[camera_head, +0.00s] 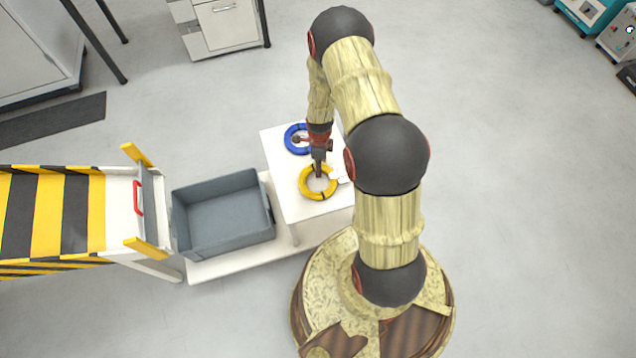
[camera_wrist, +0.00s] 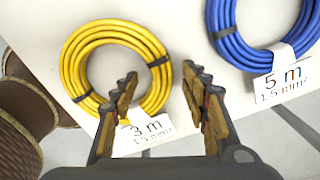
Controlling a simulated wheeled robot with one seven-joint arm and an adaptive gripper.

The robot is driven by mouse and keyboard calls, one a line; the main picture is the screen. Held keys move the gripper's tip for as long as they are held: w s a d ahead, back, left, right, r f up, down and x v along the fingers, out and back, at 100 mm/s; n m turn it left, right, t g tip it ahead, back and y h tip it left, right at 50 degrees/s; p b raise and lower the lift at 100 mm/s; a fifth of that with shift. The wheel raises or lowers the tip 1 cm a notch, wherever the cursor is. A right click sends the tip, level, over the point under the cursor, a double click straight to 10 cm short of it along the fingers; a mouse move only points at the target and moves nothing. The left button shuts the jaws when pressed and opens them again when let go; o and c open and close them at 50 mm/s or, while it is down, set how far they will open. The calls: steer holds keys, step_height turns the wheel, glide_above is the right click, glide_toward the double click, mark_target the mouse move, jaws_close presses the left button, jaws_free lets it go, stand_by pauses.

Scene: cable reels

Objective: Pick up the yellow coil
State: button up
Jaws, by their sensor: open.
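The yellow coil (camera_head: 318,194) lies flat on a small white table, near its front part. In the wrist view the yellow coil (camera_wrist: 75,62) has black ties and a white tag (camera_wrist: 143,132) reading "3 m". My gripper (camera_head: 318,172) is over the yellow coil's upper edge in the head view. In the wrist view my gripper (camera_wrist: 166,90) has its two fingers apart, with the coil's right side and tag partly behind the left finger. Nothing is held between the fingers. I cannot tell the exact height above the coil.
A blue coil (camera_wrist: 228,35) with a "5 m" tag lies beside the yellow one on the white table (camera_head: 290,205). A grey bin (camera_head: 222,240) stands left of the table. A yellow-and-black striped structure (camera_head: 72,215) stands farther left. Open floor lies to the right.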

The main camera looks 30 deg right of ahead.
steer(key=shift+f, duration=0.15)
steer(key=shift+c, duration=1.3)
jaws_close()
